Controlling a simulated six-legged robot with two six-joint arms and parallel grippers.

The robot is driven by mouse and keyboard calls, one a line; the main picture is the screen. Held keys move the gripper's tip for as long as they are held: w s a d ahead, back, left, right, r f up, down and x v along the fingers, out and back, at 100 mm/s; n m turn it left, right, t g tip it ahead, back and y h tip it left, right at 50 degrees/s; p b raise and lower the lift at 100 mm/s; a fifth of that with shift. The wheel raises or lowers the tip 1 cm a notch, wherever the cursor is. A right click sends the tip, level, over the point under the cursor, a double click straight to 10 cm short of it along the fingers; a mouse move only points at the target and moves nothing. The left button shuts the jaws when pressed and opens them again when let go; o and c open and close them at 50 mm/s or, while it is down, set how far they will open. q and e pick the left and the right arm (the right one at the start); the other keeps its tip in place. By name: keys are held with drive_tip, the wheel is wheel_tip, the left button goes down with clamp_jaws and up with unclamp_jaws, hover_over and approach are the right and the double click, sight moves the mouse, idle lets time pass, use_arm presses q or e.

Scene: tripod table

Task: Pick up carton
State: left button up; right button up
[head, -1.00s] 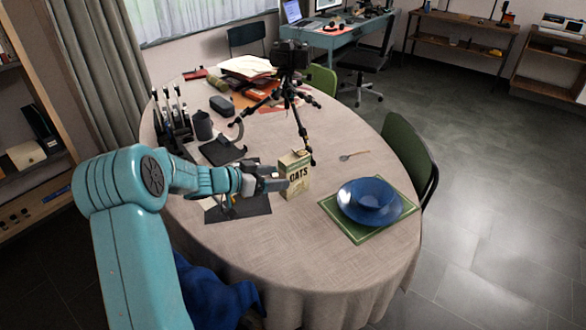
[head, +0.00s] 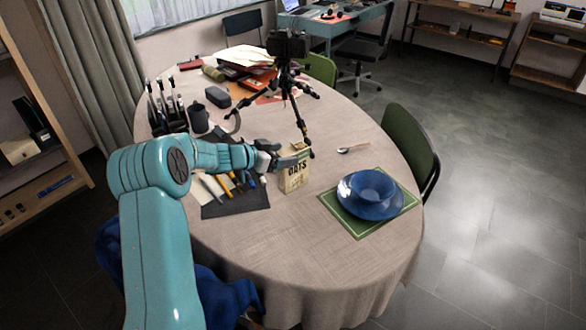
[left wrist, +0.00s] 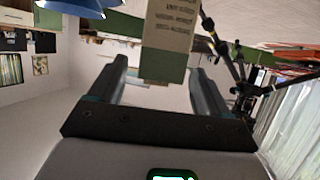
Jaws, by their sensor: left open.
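The carton (head: 293,178) is a small cream and green box marked OATS, standing upright on the round table (head: 290,235). My left gripper (head: 289,158) is open at the carton's upper left side in the head view and covers part of it. In the left wrist view the carton (left wrist: 167,38) shows ahead, between the lines of the two open fingers of my left gripper (left wrist: 160,68). I cannot tell whether the fingers touch it. My right gripper is not in view.
A black tripod with a camera (head: 288,48) stands close behind the carton. A blue bowl on a plate (head: 368,192) sits on a green placemat (head: 338,222) to the right. A dark mat (head: 240,204) with tools lies left. A spoon (head: 352,149) lies behind. The front tabletop is clear.

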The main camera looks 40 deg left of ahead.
sight(293, 154)
use_arm(q)
drive_tip(key=x, duration=0.5)
drive_tip(key=shift+s+f, duration=0.1)
drive_tip(key=shift+f, duration=0.05)
drive_tip(key=shift+s, duration=0.1)
clamp_jaws()
